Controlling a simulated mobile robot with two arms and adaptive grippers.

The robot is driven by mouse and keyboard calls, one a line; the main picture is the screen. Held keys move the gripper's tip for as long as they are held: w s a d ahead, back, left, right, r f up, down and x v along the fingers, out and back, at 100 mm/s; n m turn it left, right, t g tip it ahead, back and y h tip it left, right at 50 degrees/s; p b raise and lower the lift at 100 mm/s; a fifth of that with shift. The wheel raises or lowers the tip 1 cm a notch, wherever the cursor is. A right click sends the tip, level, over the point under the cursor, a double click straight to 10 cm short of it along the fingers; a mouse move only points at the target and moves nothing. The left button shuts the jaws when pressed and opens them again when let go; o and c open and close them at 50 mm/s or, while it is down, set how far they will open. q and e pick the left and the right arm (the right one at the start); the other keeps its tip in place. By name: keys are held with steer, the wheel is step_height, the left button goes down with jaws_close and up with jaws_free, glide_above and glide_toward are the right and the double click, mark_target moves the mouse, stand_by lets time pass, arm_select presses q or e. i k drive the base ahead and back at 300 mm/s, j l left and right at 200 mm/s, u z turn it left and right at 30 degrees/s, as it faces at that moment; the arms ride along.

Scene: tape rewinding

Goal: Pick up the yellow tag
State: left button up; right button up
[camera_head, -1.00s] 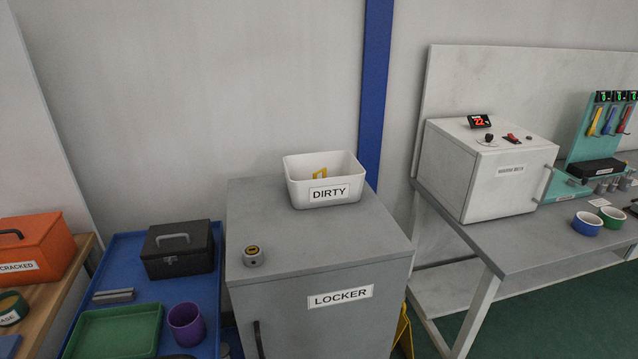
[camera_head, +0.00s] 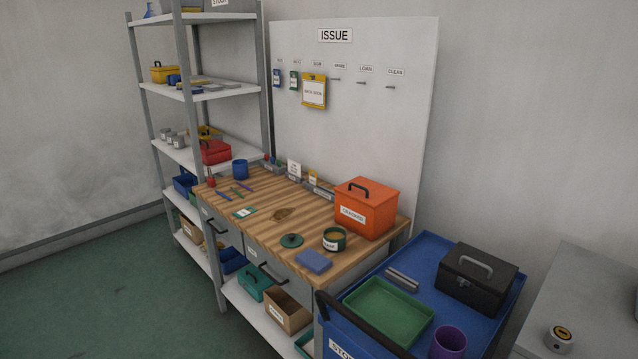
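A yellow tag (camera_head: 314,91) with a white label hangs on the white board marked ISSUE (camera_head: 335,36), to the right of a smaller blue tag (camera_head: 277,79) and a green tag (camera_head: 294,81). The print on its label is too small to read surely. A small yellow item (camera_head: 313,177) also stands at the back of the wooden bench; I cannot tell what it is. Neither of my grippers is in view.
The wooden bench (camera_head: 265,232) below the board holds an orange box (camera_head: 367,208), a green-rimmed tin (camera_head: 336,240) and small tools. A blue cart (camera_head: 420,257) stands to its right, shelves (camera_head: 175,90) to its left. Green floor (camera_head: 120,290) is clear at left.

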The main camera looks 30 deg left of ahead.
mark_target(313, 181)
steer(key=i+j, duration=0.15)
steer(key=j, duration=0.25)
steer(key=i+j, duration=0.15)
steer(key=j, duration=0.25)
steer(key=i+j, duration=0.1)
steer(key=j, duration=0.3)
